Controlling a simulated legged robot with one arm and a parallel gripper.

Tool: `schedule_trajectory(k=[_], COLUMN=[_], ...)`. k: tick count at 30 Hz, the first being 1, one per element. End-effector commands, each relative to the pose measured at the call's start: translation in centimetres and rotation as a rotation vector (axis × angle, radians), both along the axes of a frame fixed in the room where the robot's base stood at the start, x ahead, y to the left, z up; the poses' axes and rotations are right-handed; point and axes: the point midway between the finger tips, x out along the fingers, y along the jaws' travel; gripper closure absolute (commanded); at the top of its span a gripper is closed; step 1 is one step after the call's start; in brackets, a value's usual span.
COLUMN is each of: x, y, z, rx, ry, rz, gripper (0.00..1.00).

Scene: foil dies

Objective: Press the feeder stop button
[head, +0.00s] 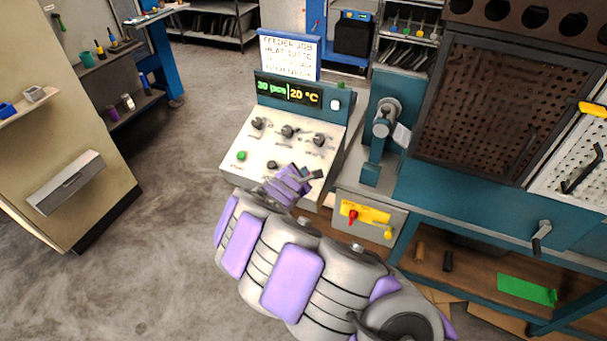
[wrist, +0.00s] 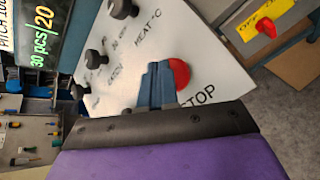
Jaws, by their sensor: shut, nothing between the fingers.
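The feeder stop button is a red round button (wrist: 180,73) on the white control panel (wrist: 215,75), beside the printed word STOP in the wrist view. My gripper (wrist: 157,70) is shut and empty. In the wrist view its fingertips overlap the left side of the red button; I cannot tell whether they touch it. In the head view my gripper (head: 309,173) is over the lower right corner of the panel (head: 300,156), and the red button is hidden behind it.
A box with a red switch (head: 353,215) is to the right. A teal press (head: 382,130) stands close by.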

Motion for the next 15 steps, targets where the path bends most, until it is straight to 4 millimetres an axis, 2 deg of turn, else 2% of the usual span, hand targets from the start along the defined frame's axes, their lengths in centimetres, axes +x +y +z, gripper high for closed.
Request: schedule_trajectory(k=[5,15], x=[-0.26,-0.29], y=[0.07,0.09], z=[0.92,0.97], rx=[0.0,0.001], ry=[-0.001,0.0], rz=[-0.001,0.0], gripper=[1.0,1.0])
